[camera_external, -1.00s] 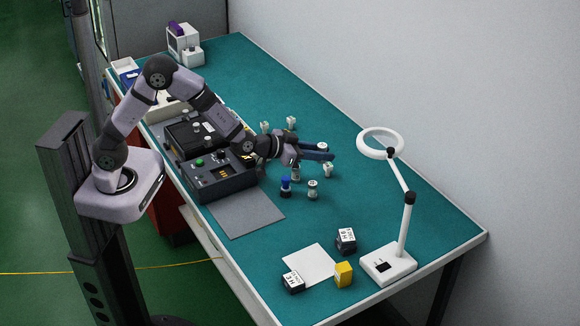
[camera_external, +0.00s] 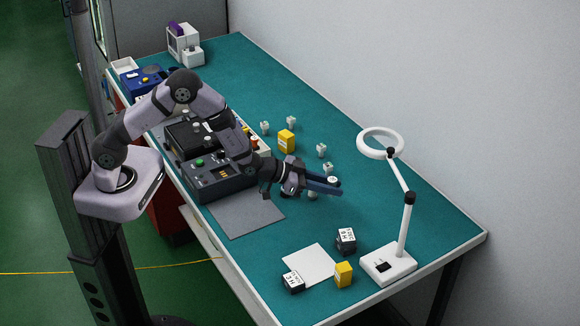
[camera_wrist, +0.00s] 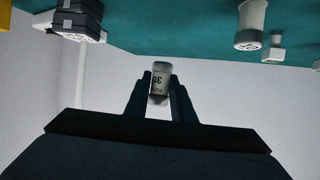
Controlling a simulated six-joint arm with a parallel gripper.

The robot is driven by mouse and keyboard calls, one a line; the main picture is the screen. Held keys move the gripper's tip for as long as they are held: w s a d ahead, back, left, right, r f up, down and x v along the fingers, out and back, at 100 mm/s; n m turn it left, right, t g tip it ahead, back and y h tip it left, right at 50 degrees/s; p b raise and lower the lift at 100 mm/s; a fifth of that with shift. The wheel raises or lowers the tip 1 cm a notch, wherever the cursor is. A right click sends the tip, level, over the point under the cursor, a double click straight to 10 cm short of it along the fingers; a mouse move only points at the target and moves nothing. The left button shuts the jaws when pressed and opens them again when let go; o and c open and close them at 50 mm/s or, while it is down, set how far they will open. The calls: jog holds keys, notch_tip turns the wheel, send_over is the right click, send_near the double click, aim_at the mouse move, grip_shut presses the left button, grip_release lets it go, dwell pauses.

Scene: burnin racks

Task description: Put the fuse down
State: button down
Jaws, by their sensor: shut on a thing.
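The fuse (camera_wrist: 160,84) is a small grey-white cylinder with dark print, held between the two fingers in the wrist view. My gripper (camera_wrist: 160,92) is shut on it. In the external view my gripper (camera_external: 331,186) is over the right-middle part of the teal table, and the fuse's pale top (camera_external: 333,181) shows at the fingertips. I cannot tell the held fuse's exact height above the table.
Small white pieces (camera_external: 322,150) and a yellow block (camera_external: 287,142) stand behind my gripper. A grey mat (camera_external: 240,213) lies left. A white sheet (camera_external: 312,262), black blocks (camera_external: 346,240), another yellow block (camera_external: 343,274) and a ring lamp (camera_external: 388,262) are at the front. Teal table between is clear.

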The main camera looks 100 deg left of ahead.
aim_at(328, 216)
jog(key=shift+f+p, duration=1.15)
jog(key=shift+f, duration=3.05)
jog(key=shift+f, duration=0.2)
jog(key=c, duration=1.5)
grip_release()
jog(key=shift+r, duration=0.15)
jog(key=shift+r, duration=0.15)
jog(key=shift+s, duration=0.25)
jog(key=b+v, duration=0.3)
jog(key=v, duration=0.8)
jog(key=shift+s+d+r, duration=0.1)
jog(key=shift+s, duration=0.15)
